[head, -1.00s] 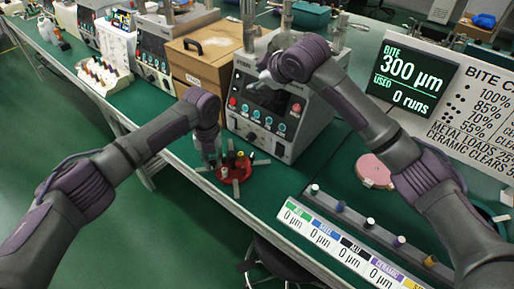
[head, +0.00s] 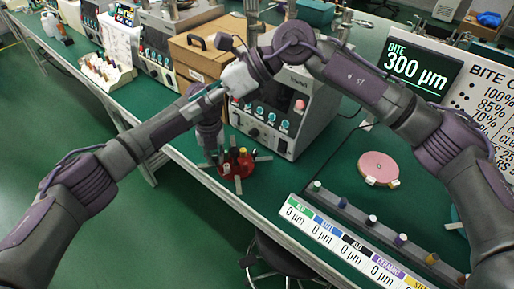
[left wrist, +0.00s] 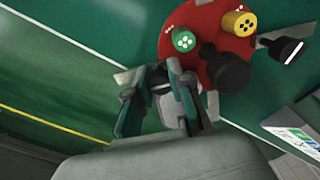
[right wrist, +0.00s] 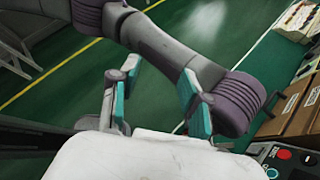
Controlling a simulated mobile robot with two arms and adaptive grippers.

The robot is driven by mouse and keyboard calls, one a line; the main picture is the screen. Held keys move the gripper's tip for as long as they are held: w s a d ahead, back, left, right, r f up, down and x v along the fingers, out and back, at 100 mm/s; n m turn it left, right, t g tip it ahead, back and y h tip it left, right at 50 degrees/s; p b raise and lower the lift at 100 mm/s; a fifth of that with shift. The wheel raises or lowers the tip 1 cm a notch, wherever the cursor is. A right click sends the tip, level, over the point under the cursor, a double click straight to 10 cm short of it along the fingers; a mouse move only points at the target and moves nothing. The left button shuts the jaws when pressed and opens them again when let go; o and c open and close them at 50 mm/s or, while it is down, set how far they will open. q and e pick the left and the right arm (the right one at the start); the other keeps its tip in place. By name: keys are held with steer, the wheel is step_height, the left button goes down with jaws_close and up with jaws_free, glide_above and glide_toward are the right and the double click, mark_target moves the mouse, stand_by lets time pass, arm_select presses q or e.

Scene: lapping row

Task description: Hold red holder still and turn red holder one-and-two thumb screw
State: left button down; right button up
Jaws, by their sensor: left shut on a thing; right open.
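The red holder (head: 236,169) is a round red disc with grey arms, on the green bench. In the left wrist view the red holder (left wrist: 207,17) carries a green knob (left wrist: 184,40), a yellow knob (left wrist: 238,23) and a black knob (left wrist: 225,70). I cannot tell which is the one-and-two thumb screw. My left gripper (head: 214,160) is shut at the holder's near left edge; its fingers (left wrist: 165,100) partly hide what they grip. My right gripper (head: 209,92) is open and empty, up and left of the holder; its fingers (right wrist: 160,76) show apart.
A grey control machine (head: 287,120) stands behind the holder and a wooden box (head: 203,57) beyond it. A pink disc (head: 378,168) and a rail of several coloured knobs (head: 350,211) lie to the right. My left forearm passes just beyond my right fingers.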

mark_target(256, 151)
steer(key=w+d+f+m+t+h, duration=0.1)
steer(key=w+d+f+t+h, duration=0.1)
steer(key=w+d+f+h, duration=0.4)
steer(key=w+d+f+m+t+h, duration=0.1)
steer(key=w+d+f+h, duration=0.1)
steer(key=d+f, duration=0.75)
steer(key=x, duration=0.9)
steer(key=shift+w, duration=0.25)
steer(key=shift+x, duration=0.75)
steer(key=shift+c, duration=0.2)
jaws_close()
